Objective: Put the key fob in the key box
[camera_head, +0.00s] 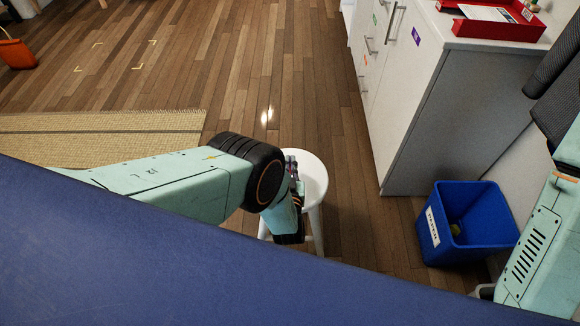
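My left arm reaches in from the left, and its gripper (294,188) is over the white round stool (316,180). The wrist covers most of the gripper. I cannot tell whether its fingers are open or shut, or whether they hold anything. A small dark part shows beside the wrist above the stool seat, too small to make out. I cannot make out the key fob or the key box in this view. My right arm is at the right edge, and its gripper is out of view.
A white drawer cabinet (428,100) stands at the right with a red tray (497,28) on top. A blue paper bin (470,225) stands on the floor beside it. A woven mat (100,135) and an orange basket (16,52) are at the left. The wooden floor behind the stool is clear.

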